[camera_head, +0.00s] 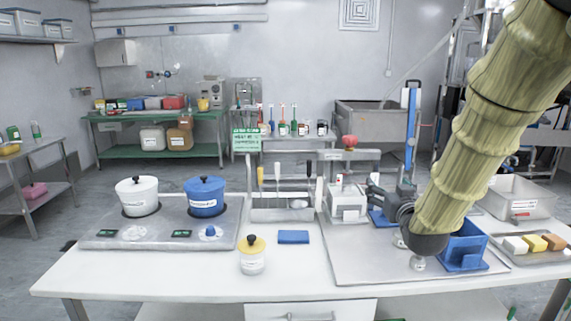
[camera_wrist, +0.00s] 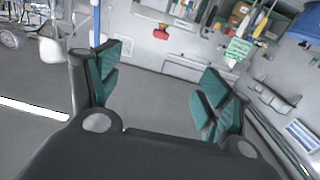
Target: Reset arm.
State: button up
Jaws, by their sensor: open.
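My arm (camera_head: 495,110), in a yellowish ribbed sleeve, reaches down from the upper right to a dark joint above the right part of the table. My gripper (camera_head: 372,195) points away from me, beside a white box-shaped machine (camera_head: 347,205) with a red knob (camera_head: 350,142) above it. In the wrist view my gripper (camera_wrist: 160,90) is open, its two teal-padded fingers wide apart with nothing between them. The red knob (camera_wrist: 161,32) seems to show beyond the fingers there. Whether the gripper touches the machine cannot be told.
A blue upright post (camera_head: 411,130) stands close behind my gripper. A blue holder (camera_head: 464,248) is right of my dark joint. A tray with blocks (camera_head: 520,258) lies at the right. A white pot (camera_head: 137,196), blue pot (camera_head: 205,197) and yellow-lidded jar (camera_head: 252,262) stand left.

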jog(key=s+a+f+g, duration=0.1)
jog(key=s+f+g, duration=0.3)
jog(key=f, duration=0.9)
jog(key=s+a+f+g, duration=0.1)
jog(key=s+f+g, duration=0.1)
jog(key=s+f, duration=0.75)
jog(key=s+a+f+g, duration=0.1)
jog(key=s+f+g, duration=0.2)
jog(key=f, duration=1.3)
jog(key=s+f+g, duration=0.3)
jog(key=s+f, duration=0.3)
jog(key=s, duration=0.5)
jog(key=s+a+f+g+p, duration=0.1)
jog(key=s+f+g, duration=0.1)
jog(key=s+f, duration=0.4)
jog(key=s+f+g, duration=0.3)
jog(key=s+f, duration=0.3)
jog(key=s, duration=1)
jog(key=shift+s+a+g, duration=0.25)
jog(key=shift+a+g, duration=0.05)
jog(key=shift+a, duration=0.1)
